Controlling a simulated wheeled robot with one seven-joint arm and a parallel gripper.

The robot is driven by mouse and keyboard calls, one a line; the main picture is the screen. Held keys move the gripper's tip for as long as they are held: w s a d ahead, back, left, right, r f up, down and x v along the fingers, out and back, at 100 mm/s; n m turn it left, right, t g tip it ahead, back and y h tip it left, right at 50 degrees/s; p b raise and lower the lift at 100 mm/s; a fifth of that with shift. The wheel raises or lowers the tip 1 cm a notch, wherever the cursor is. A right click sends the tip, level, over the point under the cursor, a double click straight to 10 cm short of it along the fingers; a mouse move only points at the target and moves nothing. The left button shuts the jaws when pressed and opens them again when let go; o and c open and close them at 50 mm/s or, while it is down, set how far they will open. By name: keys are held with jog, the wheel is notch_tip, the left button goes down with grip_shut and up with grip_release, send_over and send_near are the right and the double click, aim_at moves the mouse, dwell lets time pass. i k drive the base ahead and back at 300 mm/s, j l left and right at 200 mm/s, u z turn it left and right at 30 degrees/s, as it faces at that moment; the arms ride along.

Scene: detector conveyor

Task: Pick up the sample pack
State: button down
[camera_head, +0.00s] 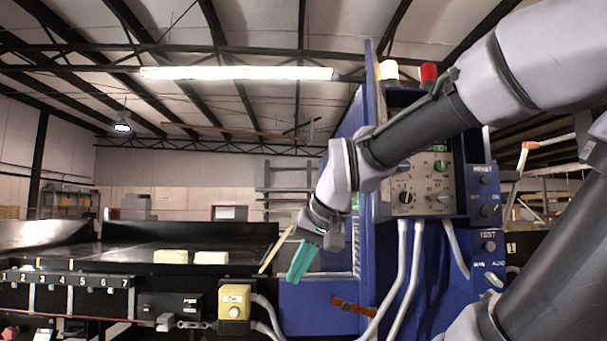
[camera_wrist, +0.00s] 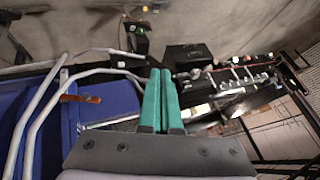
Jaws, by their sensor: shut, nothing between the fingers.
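Two pale cream blocks lie on the black conveyor bed in the head view, the left one (camera_head: 170,256) and the right one (camera_head: 211,258). They look alike, and I cannot tell which is the sample pack. My gripper (camera_head: 298,264) has teal fingers and hangs to the right of the blocks, apart from them, in front of the blue machine. In the wrist view, my gripper (camera_wrist: 161,100) shows its teal fingers side by side, shut and empty. A thin tan strip (camera_head: 277,250) shows just left of the fingers; I cannot tell what it is. No block is clear in the wrist view.
The blue detector cabinet (camera_head: 371,200) stands right of the conveyor (camera_head: 130,252), with white cables (camera_head: 402,280) below its panel. A yellow button box (camera_head: 234,305) sits on the conveyor's front. An orange-brown handle (camera_head: 352,307) sticks out below my gripper. The air above the blocks is clear.

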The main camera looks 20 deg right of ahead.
aim_at(202, 257)
jog(key=i, duration=1.75)
